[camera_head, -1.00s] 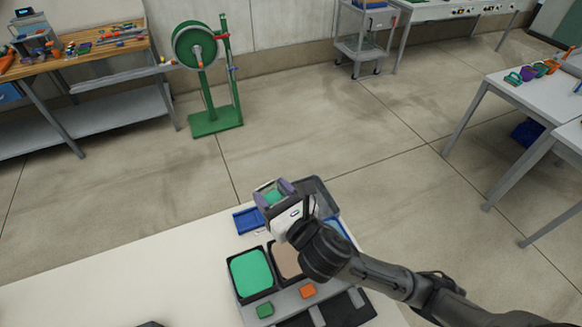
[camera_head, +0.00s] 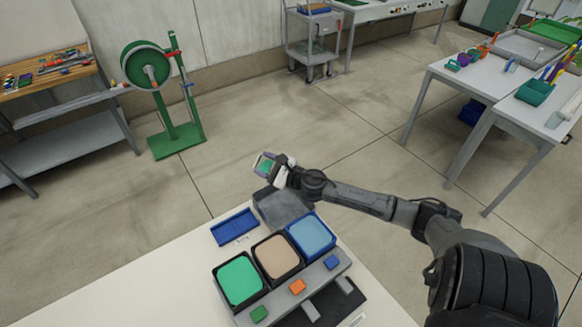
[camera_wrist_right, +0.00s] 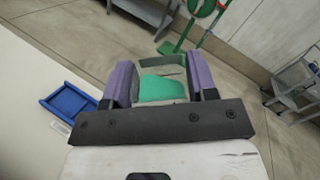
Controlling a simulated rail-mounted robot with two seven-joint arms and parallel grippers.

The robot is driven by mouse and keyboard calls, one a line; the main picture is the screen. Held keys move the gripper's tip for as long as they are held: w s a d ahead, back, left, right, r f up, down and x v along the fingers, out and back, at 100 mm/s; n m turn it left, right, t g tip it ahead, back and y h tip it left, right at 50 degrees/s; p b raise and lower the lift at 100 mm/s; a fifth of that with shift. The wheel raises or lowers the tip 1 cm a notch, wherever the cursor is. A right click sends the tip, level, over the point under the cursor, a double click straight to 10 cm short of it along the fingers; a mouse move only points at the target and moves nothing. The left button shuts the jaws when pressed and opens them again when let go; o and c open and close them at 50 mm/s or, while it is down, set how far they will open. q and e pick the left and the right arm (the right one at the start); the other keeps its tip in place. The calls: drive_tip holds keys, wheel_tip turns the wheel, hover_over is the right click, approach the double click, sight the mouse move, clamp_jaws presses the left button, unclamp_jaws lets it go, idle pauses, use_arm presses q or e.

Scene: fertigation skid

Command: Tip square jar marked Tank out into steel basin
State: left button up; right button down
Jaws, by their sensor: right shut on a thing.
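My right gripper (camera_head: 268,166) is shut on a small square jar (camera_head: 265,163) with green contents. In the right wrist view the jar (camera_wrist_right: 163,88) sits between the two purple fingers, green showing low in it. No marking on it can be read. The grey steel basin (camera_head: 284,208) stands at the table's back corner. The jar shows just beyond and above the basin in the head view. I cannot tell its exact height or whether it is tilted. The basin cannot be made out in the wrist view. My left gripper is not in view.
A blue tray (camera_head: 235,227) lies left of the basin. Black-framed green (camera_head: 239,280), beige (camera_head: 277,256) and blue (camera_head: 311,235) squares stand in a row in front, near a grey strip with small coloured blocks. The white table (camera_head: 150,292) is clear at left.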

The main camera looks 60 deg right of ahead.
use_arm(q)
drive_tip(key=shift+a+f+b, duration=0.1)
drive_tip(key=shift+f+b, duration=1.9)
use_arm(e)
drive_tip(key=s+d+f+n, duration=0.1)
drive_tip(key=s+d+f, duration=0.1)
drive_tip(key=f, duration=0.3)
drive_tip(key=s+d+f+n+y, duration=0.1)
drive_tip(key=s+d+f, duration=0.2)
drive_tip(key=d+f, duration=0.2)
drive_tip(key=shift+f, duration=0.7)
drive_tip(key=shift+d, duration=0.1)
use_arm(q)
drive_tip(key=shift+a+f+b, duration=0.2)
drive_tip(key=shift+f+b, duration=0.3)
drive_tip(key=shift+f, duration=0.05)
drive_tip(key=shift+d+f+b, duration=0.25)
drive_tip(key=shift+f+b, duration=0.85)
use_arm(e)
drive_tip(key=shift+f+n, duration=0.2)
drive_tip(key=shift+n, duration=1.1)
use_arm(q)
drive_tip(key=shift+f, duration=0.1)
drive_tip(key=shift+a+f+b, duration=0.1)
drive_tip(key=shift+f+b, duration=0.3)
drive_tip(key=shift+b, duration=0.2)
use_arm(e)
drive_tip(key=shift+s+f+n, duration=0.1)
drive_tip(key=shift+f+n, duration=0.1)
drive_tip(key=shift+n, duration=0.2)
